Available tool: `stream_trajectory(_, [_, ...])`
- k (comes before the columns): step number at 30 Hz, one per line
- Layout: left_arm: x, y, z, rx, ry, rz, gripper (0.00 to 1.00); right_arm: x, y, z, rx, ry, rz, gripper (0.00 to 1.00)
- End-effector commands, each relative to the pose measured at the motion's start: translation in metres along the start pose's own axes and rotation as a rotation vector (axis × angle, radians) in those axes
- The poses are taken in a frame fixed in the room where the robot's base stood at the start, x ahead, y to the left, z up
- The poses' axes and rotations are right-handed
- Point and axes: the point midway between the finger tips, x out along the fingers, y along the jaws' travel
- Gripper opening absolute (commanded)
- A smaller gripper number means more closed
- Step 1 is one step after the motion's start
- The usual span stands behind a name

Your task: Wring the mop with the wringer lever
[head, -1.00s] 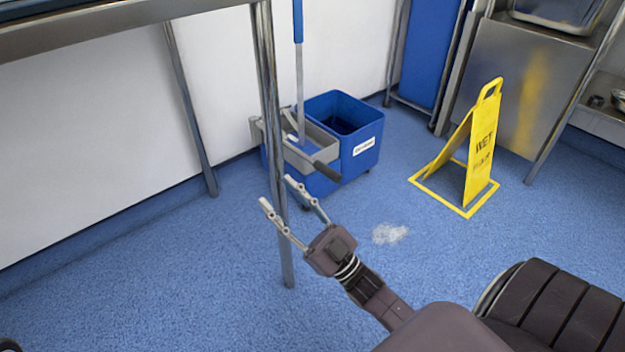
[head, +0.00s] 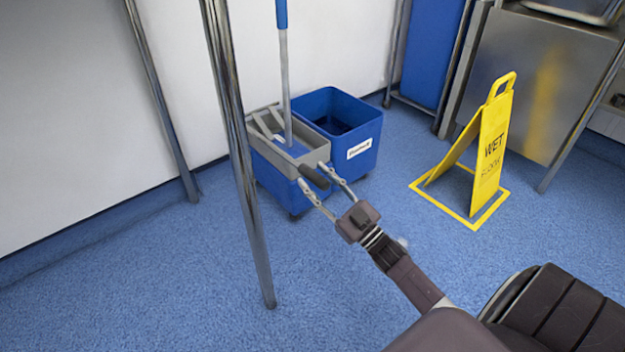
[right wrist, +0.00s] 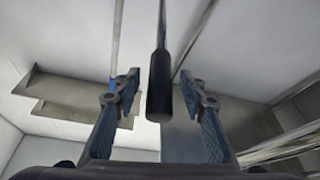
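The blue mop bucket (head: 350,122) stands on the floor against the wall, with the grey wringer (head: 310,152) on its left part. The mop (head: 284,75) stands upright in the wringer, its blue handle leaving the top of the view; its head is mostly hidden. The wringer lever (head: 314,177) points out toward me and ends in a dark grip. My right gripper (head: 311,187) is open at the lever's end. In the right wrist view the dark grip (right wrist: 160,90) lies between the two spread fingers, touching neither visibly. My left gripper is not in view.
A steel table leg (head: 235,170) stands left of the bucket, near my right gripper. A yellow wet-floor sign (head: 490,145) stands to the right. A steel cabinet (head: 545,80) is behind it. The blue floor in front is open.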

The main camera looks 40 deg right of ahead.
Motion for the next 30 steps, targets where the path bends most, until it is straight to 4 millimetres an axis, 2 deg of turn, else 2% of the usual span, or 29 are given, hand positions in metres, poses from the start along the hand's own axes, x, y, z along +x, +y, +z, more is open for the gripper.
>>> stream_trajectory(5, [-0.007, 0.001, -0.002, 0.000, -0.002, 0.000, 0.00, 0.014, -0.001, 0.000, 0.001, 0.001, 0.000, 0.38])
stream_trajectory(13, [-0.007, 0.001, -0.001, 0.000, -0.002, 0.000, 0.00, 0.015, 0.000, 0.000, 0.001, 0.000, 0.000, 0.38])
stream_trajectory(23, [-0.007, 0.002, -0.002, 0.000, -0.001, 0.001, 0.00, 0.015, 0.000, 0.000, 0.001, -0.001, 0.000, 0.02])
stream_trajectory(30, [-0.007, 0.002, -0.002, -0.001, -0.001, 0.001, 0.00, 0.015, 0.000, 0.000, 0.001, -0.001, 0.000, 0.00])
